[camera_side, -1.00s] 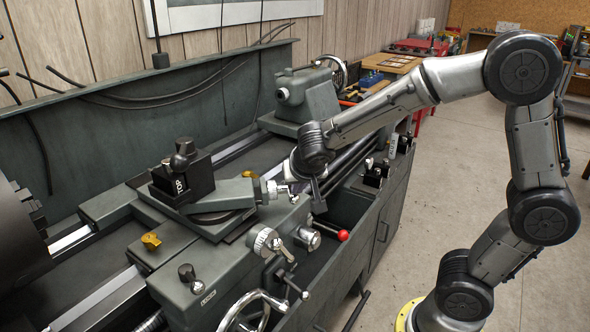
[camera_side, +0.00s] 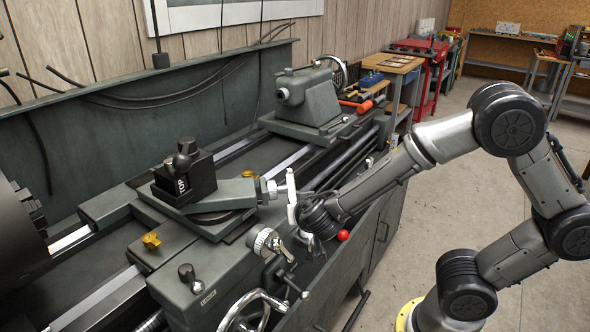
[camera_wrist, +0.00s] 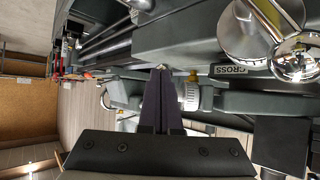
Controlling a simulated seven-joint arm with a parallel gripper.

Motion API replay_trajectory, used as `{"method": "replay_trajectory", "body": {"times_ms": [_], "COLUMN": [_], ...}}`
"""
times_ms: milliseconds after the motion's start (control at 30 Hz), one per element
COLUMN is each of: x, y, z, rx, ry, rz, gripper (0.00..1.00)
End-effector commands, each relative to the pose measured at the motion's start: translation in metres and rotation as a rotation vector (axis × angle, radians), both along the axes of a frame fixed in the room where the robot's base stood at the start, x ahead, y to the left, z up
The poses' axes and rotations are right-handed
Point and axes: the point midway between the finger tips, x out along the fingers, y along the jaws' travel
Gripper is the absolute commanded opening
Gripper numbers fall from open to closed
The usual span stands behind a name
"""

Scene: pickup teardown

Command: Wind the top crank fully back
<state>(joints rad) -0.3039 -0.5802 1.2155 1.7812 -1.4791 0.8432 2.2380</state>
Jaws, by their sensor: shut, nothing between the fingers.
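The top crank (camera_side: 291,195) is a silver bar standing roughly upright at the right end of the top slide (camera_side: 236,192), behind a silver collar. The block above the slide carries a "TOP" label. My gripper's wrist (camera_side: 318,215) is low and just right of the crank; its fingertips are hard to make out in the side view. In the wrist view my gripper (camera_wrist: 160,72) shows two dark purple fingers pressed together, empty. They point at the carriage, close beside the silver collar (camera_wrist: 189,95). I cannot tell whether they touch the crank.
The cross crank (camera_side: 265,241) and a large handwheel (camera_side: 252,312) are on the carriage front. A red-knobbed lever (camera_side: 342,235) is beside my wrist. The tailstock (camera_side: 305,98) stands behind. Open floor lies to the right.

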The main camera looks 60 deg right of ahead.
Motion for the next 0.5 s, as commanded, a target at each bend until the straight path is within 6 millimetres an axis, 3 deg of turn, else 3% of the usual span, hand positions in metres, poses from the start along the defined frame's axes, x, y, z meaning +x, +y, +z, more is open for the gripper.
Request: {"method": "replay_trajectory", "body": {"times_ms": [500], "x": [0.009], "y": [-0.01], "z": [-0.03], "rx": [0.001], "ry": [0.002], "rz": [-0.001], "gripper": [0.0]}}
